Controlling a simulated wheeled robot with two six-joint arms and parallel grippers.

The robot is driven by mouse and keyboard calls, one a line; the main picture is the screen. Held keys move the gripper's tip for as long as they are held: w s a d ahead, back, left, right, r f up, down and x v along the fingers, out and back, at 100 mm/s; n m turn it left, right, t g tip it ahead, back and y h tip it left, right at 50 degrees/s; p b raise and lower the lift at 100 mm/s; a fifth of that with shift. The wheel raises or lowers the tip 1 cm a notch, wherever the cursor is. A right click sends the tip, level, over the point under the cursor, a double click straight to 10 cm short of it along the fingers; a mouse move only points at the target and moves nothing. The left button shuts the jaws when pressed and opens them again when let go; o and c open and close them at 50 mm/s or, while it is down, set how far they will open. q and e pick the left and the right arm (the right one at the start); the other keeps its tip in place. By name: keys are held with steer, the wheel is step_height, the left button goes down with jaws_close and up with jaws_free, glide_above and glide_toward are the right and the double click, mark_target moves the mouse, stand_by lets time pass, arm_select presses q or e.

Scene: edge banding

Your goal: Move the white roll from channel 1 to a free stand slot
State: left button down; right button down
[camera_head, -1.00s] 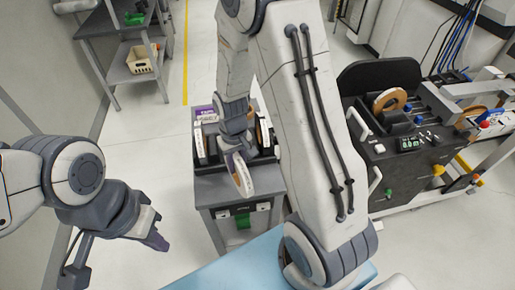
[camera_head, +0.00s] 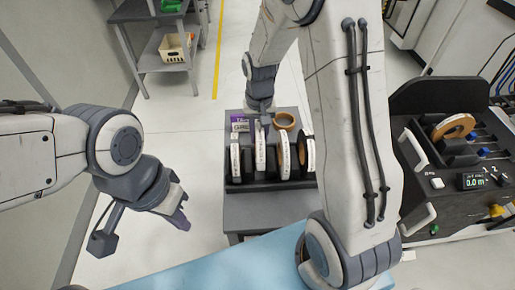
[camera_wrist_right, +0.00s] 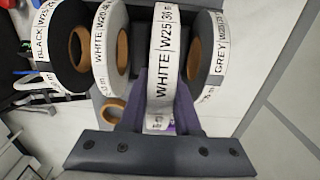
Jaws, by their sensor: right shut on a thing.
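My right gripper (camera_head: 262,122) is shut on a white roll (camera_head: 260,152), labelled "WHITE W25 30 m" in the right wrist view (camera_wrist_right: 164,60). The held roll is upright, in line with the rolls on the stand (camera_head: 270,187). I cannot tell whether its bottom touches the slot. A grey-labelled roll (camera_wrist_right: 208,55) is on one side of it. A "WHITE W20" roll (camera_wrist_right: 110,48) and a black-labelled roll (camera_wrist_right: 62,48) are on the other. My left gripper (camera_head: 183,210) is empty, left of the stand; its jaw gap is unclear.
A brown ring-shaped roll (camera_head: 285,121) and a purple-and-white box (camera_head: 240,124) lie behind the row. The black machine (camera_head: 440,185) at the right holds a brown-cored roll (camera_head: 453,127). A blue surface (camera_head: 230,262) is in front. A shelf with a cream basket (camera_head: 174,46) is far back.

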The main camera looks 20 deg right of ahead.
step_height(320, 180, down, 5)
steer(key=shift+d, duration=0.1)
steer(key=shift+f, duration=0.15)
steer(key=shift+f, duration=0.3)
steer(key=c, duration=0.6)
jaws_free()
